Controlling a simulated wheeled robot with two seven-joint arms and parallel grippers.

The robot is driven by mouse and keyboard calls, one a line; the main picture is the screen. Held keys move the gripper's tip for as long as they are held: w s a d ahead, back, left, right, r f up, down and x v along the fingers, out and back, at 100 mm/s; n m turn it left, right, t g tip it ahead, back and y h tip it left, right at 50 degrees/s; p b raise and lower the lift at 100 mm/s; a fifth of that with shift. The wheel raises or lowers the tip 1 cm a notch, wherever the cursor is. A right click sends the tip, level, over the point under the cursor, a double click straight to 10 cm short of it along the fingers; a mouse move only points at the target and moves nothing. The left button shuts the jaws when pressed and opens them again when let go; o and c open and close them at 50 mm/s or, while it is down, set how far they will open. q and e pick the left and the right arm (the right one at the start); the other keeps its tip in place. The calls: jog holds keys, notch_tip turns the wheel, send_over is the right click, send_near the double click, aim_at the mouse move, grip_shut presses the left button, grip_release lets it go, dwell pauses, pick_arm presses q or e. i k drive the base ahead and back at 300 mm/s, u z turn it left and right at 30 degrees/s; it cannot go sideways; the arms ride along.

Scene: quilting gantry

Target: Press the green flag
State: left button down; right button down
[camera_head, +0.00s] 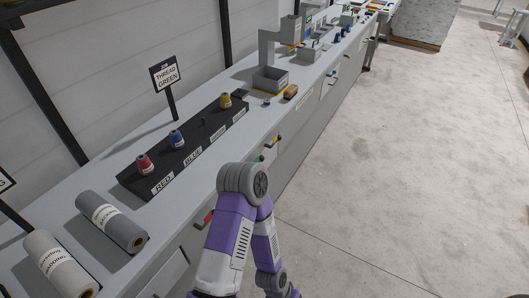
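A small green piece (260,158) shows on the front face of the long counter, just above my bent arm; it may be the green flag, but it is too small to tell its shape. A red piece (205,217) and a yellow one (278,139) sit along the same front face. A sign (166,74) reading "THREAD GREEN" stands behind the black thread rack. One purple and grey arm of mine rises from the bottom middle and bends at its grey joint beside the counter front. Neither gripper is in view.
The black rack (213,134) holds red (144,164), blue (177,138) and yellow (225,100) spools on the counter (75,192). A grey roll (112,222) and a white roll (60,265) lie at left. Open floor (410,170) lies right.

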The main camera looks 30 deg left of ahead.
aim_at(260, 158)
jog(key=u, duration=0.9)
jog(key=i, duration=0.95)
jog(key=u, duration=0.95)
